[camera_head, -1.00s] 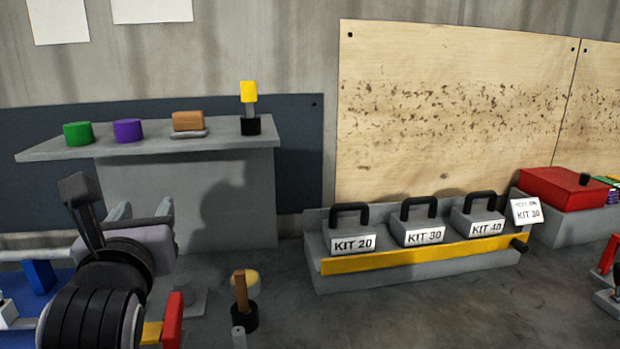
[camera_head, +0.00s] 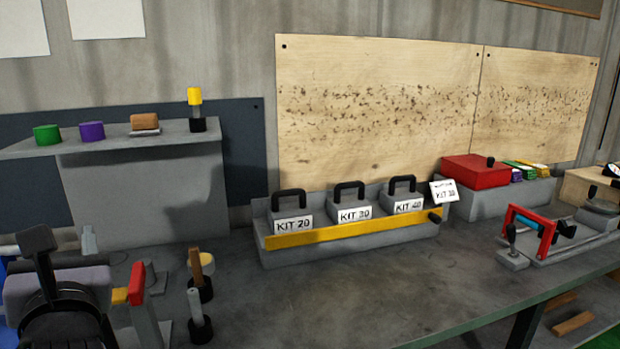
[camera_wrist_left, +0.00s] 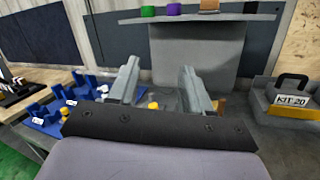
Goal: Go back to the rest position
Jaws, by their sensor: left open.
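My left gripper shows at the lower left of the head view, where a grey finger (camera_head: 88,243) rises behind the pale wrist body. In the left wrist view my left gripper (camera_wrist_left: 158,85) has its two grey fingers well apart, with nothing between them. It is in the air in front of the grey shelf (camera_head: 150,185). My right gripper is not in view.
The kit rack (camera_head: 350,235) holds KIT 20, KIT 30 and KIT 40 boxes. A red box (camera_head: 475,172) stands right of it. Upright tools, one with a wooden handle (camera_head: 196,268), stand near my left arm. The bench (camera_head: 350,300) before the rack is clear.

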